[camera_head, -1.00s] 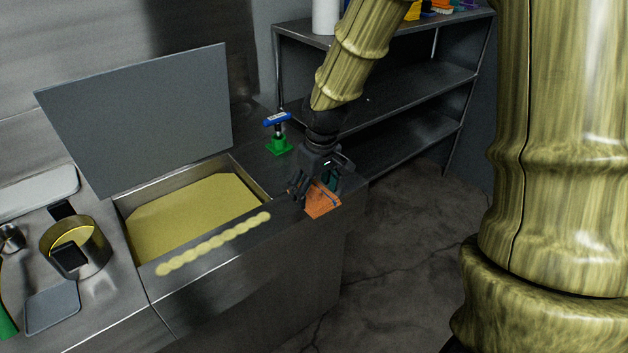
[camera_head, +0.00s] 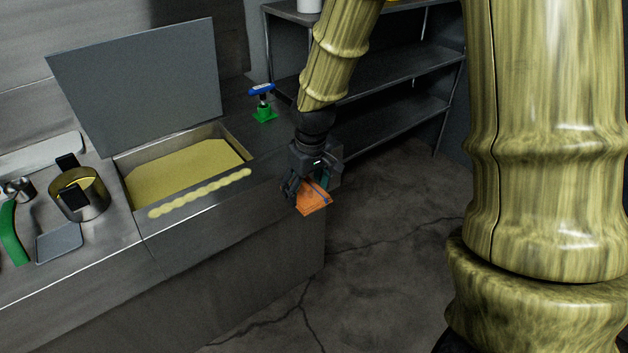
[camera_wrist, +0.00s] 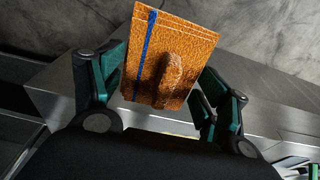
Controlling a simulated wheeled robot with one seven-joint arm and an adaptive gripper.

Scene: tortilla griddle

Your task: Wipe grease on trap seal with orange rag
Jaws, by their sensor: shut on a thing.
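My gripper (camera_head: 308,194) is shut on the orange rag (camera_head: 314,200), which hangs at the front right corner of the steel counter. In the wrist view the orange rag (camera_wrist: 172,62) has a blue stripe and a raised fold, and it sits between the two fingers (camera_wrist: 160,95). The grease trap's seal carries a row of pale yellow grease blobs (camera_head: 200,194) along the front rim of the opening. The gripper and rag are to the right of this grease and apart from it. The trap's grey lid (camera_head: 140,85) stands open behind yellow contents (camera_head: 185,172).
A blue-handled tool with a green base (camera_head: 263,105) stands at the counter's back right. A metal pot (camera_head: 92,200), a grey scraper (camera_head: 60,242) and a green-handled item (camera_head: 12,235) lie at left. A metal shelf (camera_head: 405,115) stands behind. The floor in front is clear.

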